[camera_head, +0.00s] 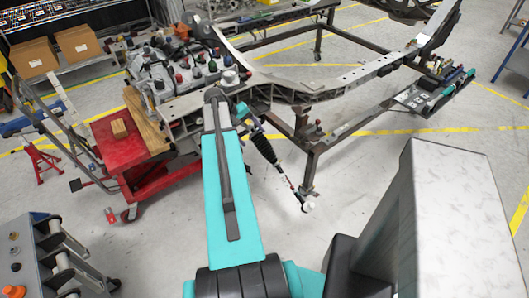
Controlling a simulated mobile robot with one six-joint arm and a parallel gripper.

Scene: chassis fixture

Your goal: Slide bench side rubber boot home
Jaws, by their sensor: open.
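A black ribbed rubber boot (263,147) shows just right of my teal arm link, on a slanting rod. A thin rod (286,179) runs from its lower end down to a pale end piece (307,206) near a frame leg. A small teal part sits at the boot's upper end, and I cannot tell what it belongs to. My arm link reaches up the middle of the picture and hides what lies behind it. I cannot make out my gripper's fingers. How the boot sits on its seat is too small to tell.
The grey chassis frame (365,77) stands on legs across the back. A red cart (115,147) with a wooden block (119,128) stands at left, beside a bench crowded with bottles. A grey cabinet (38,258) is at lower left.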

